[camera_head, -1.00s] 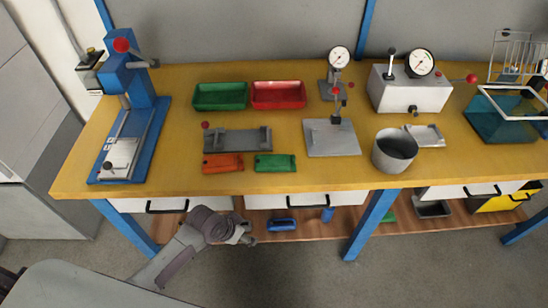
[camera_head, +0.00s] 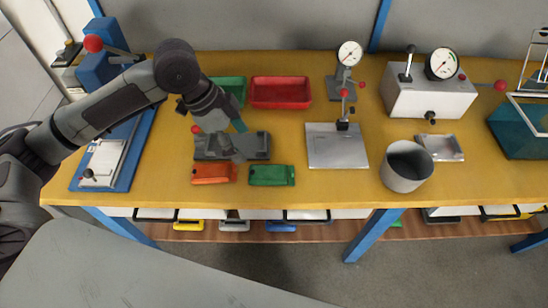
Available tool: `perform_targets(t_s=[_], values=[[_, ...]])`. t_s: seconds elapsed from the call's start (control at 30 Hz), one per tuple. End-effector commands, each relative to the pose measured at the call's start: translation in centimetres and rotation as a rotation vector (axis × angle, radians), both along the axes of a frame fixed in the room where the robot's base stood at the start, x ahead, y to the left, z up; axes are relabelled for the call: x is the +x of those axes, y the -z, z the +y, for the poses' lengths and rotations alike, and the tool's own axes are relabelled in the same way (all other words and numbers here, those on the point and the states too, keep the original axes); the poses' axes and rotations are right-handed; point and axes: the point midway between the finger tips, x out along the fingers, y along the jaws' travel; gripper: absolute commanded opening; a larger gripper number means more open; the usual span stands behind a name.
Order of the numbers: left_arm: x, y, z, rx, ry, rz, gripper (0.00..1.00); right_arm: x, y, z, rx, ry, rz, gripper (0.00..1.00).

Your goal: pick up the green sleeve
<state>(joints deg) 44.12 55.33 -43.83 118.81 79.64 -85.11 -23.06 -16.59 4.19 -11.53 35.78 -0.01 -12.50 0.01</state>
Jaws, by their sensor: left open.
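The green sleeve (camera_head: 271,175), a flat green block, lies on the yellow bench top near its front edge, just right of an orange block (camera_head: 213,173). My left gripper (camera_head: 236,142) is open, pointing down over the grey fixture (camera_head: 258,146), behind and left of the green sleeve and apart from it in the picture. A small teal patch shows beside its fingers; I cannot tell what it is. My left gripper and arm hide part of the fixture and of the green bin (camera_head: 234,88). My right gripper is not in view.
A red bin (camera_head: 280,93) stands behind the fixture. A blue lever press (camera_head: 140,150) is at the left. A steel plate fixture with a gauge (camera_head: 336,147) and a grey pot (camera_head: 405,168) stand to the right. The bench top (camera_head: 320,190) is clear right of the green sleeve.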

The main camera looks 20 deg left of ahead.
Motion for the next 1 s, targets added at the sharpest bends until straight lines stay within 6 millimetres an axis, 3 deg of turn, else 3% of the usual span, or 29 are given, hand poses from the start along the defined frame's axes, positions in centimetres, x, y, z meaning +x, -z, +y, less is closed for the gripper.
perform_targets(t_s=[0.07, 0.17, 0.5, 0.77, 1.0], values=[[0.0, -0.5, 0.5, 0.005, 0.008, 0.006, 0.75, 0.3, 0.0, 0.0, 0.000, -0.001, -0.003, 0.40], [0.0, 0.3, 0.2, 0.004, 0.014, 0.013, 0.75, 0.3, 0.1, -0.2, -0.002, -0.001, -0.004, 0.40], [0.6, 6.0, -2.3, 0.001, 0.012, 0.012, 0.75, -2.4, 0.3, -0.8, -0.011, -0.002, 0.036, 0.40], [0.8, 7.7, -3.3, 0.001, 0.012, 0.011, 0.75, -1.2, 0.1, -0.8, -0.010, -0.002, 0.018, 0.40], [1.2, 10.7, -5.1, 0.001, 0.011, 0.010, 0.75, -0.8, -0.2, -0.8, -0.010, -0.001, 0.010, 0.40]])
